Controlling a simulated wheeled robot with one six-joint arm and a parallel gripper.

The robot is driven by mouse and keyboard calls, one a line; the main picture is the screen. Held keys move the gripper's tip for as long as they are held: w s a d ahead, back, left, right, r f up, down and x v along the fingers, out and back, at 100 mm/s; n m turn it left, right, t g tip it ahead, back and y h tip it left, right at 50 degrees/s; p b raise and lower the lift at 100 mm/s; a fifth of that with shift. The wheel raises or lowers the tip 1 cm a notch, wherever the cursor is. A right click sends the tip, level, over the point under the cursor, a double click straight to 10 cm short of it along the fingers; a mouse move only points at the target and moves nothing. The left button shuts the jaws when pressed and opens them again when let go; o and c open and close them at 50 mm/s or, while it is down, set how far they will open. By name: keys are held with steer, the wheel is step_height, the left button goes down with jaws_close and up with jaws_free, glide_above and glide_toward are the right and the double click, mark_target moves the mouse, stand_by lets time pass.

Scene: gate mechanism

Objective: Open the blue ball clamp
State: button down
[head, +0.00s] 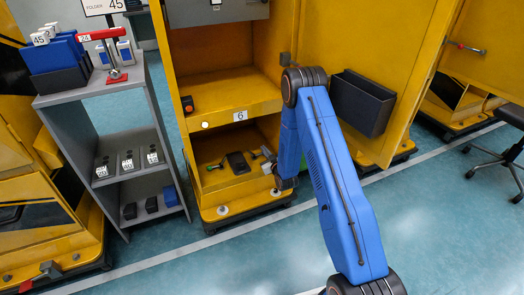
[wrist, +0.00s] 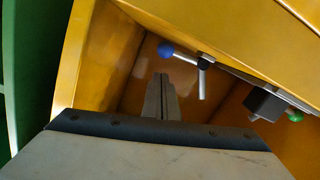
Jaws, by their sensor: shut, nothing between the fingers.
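The blue ball clamp shows in the wrist view as a blue ball (wrist: 166,48) on a rod, joined to a metal clamp with a grey T-shaped handle (wrist: 203,75). In the head view a light metal handle (head: 262,153) shows inside the lower cabinet compartment, beside my arm; the blue ball cannot be made out there. My gripper (wrist: 163,82) is shut and empty. In the wrist view its fingertips are just below and left of the blue ball, apparently apart from it. In the head view my gripper (head: 279,186) is at the compartment's right front, partly hidden by my arm.
A green ball (wrist: 295,116) and a dark block (wrist: 265,103) sit further right in the wrist view. The yellow cabinet (head: 222,117) has side walls close around my gripper. A grey shelf (head: 132,180) stands left. An open yellow door (head: 360,45) is right.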

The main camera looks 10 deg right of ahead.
steer(key=shift+w+d+f+m, duration=0.1)
steer(key=shift+d+f+m, duration=0.4)
steer(key=shift+m, duration=0.5)
steer(key=shift+d+f, duration=0.15)
steer(key=shift+f, duration=0.25)
steer(key=shift+f, duration=0.15)
step_height(320, 180, up, 10)
steer(key=shift+d, duration=0.1)
